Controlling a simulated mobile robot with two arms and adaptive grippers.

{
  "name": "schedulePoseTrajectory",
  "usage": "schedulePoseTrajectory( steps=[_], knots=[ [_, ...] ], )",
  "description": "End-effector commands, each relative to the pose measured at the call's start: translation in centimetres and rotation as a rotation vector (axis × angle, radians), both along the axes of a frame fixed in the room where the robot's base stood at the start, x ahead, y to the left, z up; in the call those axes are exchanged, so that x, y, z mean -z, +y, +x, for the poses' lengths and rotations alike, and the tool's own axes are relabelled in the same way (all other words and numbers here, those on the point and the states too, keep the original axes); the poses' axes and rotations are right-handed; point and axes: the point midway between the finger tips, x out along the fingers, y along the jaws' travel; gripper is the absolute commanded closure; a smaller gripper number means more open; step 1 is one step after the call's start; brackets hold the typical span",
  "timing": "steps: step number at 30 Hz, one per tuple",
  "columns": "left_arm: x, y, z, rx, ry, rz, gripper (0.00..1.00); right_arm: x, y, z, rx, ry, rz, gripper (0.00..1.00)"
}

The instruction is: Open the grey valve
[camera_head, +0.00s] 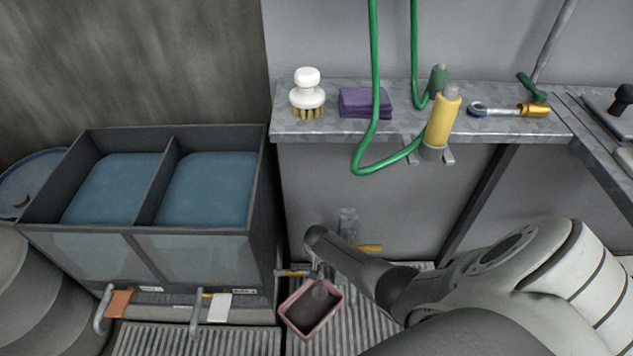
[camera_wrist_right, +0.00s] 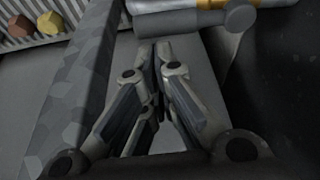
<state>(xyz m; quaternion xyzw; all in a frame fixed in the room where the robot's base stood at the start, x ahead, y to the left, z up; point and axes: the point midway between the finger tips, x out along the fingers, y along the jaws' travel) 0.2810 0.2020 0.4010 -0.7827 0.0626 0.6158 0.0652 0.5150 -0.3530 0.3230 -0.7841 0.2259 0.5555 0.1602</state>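Below the two-basin tank in the head view, a pale grey-white valve handle (camera_head: 220,307) sits beside a bent metal spout; it looks like the grey valve. An orange-brown handle (camera_head: 118,303) sits beside another spout to its left. My right arm comes in from the right, its dark end to the right of the tank; I cannot make out its fingers there. In the right wrist view my right gripper (camera_wrist_right: 157,55) has its fingertips together with nothing seen between them. My left gripper is not in view.
The tank (camera_head: 145,240) holds blue liquid in both basins. A pink-rimmed tray (camera_head: 312,308) is low beside it. A green hose (camera_head: 374,80) hangs in front.

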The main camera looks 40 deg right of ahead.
Motion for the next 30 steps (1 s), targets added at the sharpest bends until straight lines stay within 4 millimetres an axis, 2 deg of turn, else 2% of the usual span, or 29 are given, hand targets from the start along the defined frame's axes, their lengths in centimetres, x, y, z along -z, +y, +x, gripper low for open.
schedulePoseTrajectory(
  steps=[1,8,30],
  knots=[
    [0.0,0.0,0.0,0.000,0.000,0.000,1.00,-0.1,0.3,-0.5,-0.001,0.009,0.004,1.00],
    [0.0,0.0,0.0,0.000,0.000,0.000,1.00,-1.9,0.6,-0.9,0.000,0.004,0.003,1.00],
    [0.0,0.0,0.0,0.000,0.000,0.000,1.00,-9.3,1.8,-2.8,0.000,-0.001,0.000,1.00]
  ],
)
